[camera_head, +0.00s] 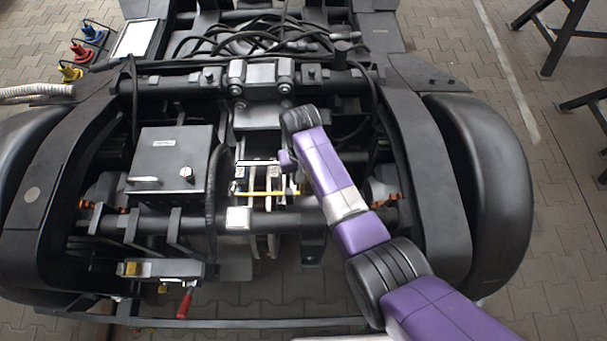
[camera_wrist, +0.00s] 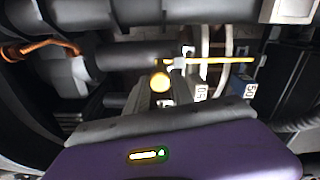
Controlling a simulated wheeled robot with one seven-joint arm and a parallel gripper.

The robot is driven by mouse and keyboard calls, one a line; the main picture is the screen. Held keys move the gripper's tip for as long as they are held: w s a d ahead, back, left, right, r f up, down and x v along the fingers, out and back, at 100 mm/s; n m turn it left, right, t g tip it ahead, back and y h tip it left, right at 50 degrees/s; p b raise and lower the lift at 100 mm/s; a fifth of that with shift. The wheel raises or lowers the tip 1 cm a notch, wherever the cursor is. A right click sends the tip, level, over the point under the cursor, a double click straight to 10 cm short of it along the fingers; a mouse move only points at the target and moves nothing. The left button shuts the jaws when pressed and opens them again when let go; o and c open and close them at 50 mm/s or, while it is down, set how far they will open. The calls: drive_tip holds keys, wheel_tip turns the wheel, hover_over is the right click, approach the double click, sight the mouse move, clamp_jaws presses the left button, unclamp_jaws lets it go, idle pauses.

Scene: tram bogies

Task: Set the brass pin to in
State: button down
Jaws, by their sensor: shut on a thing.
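The brass pin (camera_wrist: 160,82) shows in the wrist view as a round brass end just beyond the purple body of my gripper (camera_wrist: 160,95). My gripper is shut on it; the fingertips are mostly hidden, so the grip itself is hard to make out. In the head view, my gripper (camera_head: 288,162) is low in the middle of the bogie, and the pin is largely hidden by my arm. How far in the pin sits cannot be told.
A black box (camera_head: 169,165) stands to the left. A red-handled lever (camera_head: 186,302) is at the front left. A crossbar (camera_head: 330,218) runs close to my gripper.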

drive_tip(key=c, duration=1.1)
unclamp_jaws()
drive_tip(key=shift+a, duration=0.3)
drive_tip(key=shift+r+p, duration=0.4)
drive_tip(key=shift+r, duration=3.5)
